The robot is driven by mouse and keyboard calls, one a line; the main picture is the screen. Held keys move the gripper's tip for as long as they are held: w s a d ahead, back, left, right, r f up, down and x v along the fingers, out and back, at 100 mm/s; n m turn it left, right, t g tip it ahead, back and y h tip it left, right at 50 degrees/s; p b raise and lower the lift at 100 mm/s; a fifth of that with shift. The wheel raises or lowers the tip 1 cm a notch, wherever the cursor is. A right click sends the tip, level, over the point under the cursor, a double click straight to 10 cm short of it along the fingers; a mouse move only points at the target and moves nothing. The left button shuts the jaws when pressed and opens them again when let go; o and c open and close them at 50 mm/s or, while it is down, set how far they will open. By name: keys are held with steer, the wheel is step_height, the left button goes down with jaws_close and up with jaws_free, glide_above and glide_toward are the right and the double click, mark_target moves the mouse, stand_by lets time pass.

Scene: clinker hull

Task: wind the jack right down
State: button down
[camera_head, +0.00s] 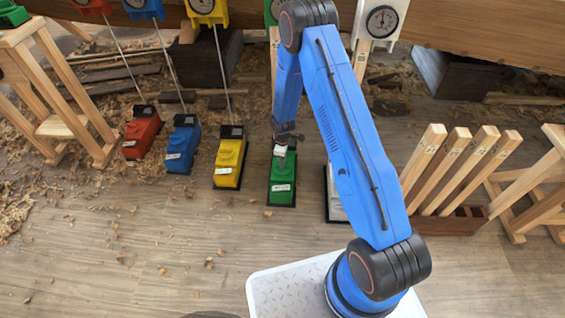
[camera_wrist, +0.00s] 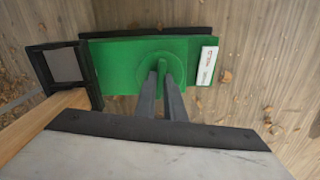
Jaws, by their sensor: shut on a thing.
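The green jack (camera_head: 282,190) stands on the plank floor, among a row of coloured jacks. In the wrist view the green jack (camera_wrist: 115,55) fills the upper middle, with a round disc and a raised green key (camera_wrist: 162,68) on its top. My gripper (camera_head: 285,141) is over the green jack. In the wrist view its two fingers (camera_wrist: 159,80) are closed on the key. A black-framed grey pad (camera_wrist: 66,67) is at the jack's left end, and a white label (camera_wrist: 206,66) is at its right end. The label is too small to read.
Red (camera_head: 142,132), blue (camera_head: 182,144) and yellow (camera_head: 230,163) jacks stand to the left, with thin rods rising to gauges. A white jack (camera_head: 335,200) is partly behind my arm. Wooden wedges (camera_head: 455,170) stand in a rack at right. The front floor is mostly clear.

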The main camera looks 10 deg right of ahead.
steer(key=shift+n, duration=1.6)
steer(key=c, duration=1.8)
jaws_free()
steer(key=shift+c, duration=0.2)
step_height(320, 180, up, 17)
steer(key=shift+r, duration=0.2)
